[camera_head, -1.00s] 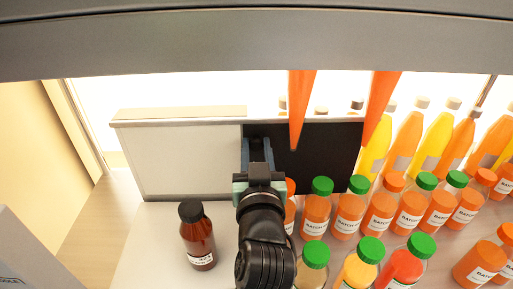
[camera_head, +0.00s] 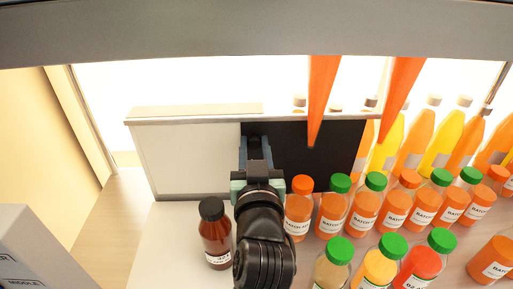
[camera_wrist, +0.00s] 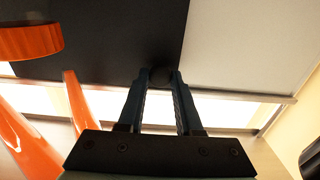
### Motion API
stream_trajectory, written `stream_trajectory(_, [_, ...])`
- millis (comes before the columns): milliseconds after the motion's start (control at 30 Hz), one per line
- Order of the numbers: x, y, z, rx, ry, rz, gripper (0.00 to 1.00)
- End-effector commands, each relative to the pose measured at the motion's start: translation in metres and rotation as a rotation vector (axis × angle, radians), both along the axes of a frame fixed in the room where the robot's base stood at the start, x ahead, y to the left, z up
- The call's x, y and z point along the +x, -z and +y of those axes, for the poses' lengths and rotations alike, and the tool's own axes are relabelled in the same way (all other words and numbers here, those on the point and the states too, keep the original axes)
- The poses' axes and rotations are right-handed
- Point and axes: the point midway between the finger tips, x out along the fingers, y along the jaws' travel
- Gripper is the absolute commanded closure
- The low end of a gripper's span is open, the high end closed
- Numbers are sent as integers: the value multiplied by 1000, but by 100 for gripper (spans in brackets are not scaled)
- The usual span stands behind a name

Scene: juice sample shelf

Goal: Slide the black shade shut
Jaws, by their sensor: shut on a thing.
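The black shade (camera_head: 338,142) is an upright dark panel behind the front bottles. It stands beside a white panel (camera_head: 185,160), under a pale rail (camera_head: 200,116). My gripper (camera_head: 254,142) is at the shade's left edge in the head view. In the wrist view the black shade (camera_wrist: 110,35) fills the upper left and the white panel (camera_wrist: 235,45) the upper right. There my gripper (camera_wrist: 160,82) is shut on a small dark knob (camera_wrist: 160,76) near the shade's edge. In the head view my arm hides the knob.
A brown bottle (camera_head: 215,235) stands close left of my arm. Several orange juice bottles with green or orange caps (camera_head: 332,212) crowd the right. Yellow bottles (camera_head: 440,140) stand behind. A grey beam (camera_head: 250,35) crosses overhead.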

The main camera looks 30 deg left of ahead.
Motion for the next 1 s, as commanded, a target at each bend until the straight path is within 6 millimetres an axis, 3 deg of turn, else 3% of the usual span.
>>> stream_trajectory(300, [0,1,0,-5,-1,3,100])
stream_trajectory(333, [0,1,0,-5,-1,3,62])
stream_trajectory(400, [0,1,0,-4,0,2,54])
stream_trajectory(767, [-7,1,-5,-3,0,0,54])
stream_trajectory(1000, [-41,3,-32,-3,2,4,54])
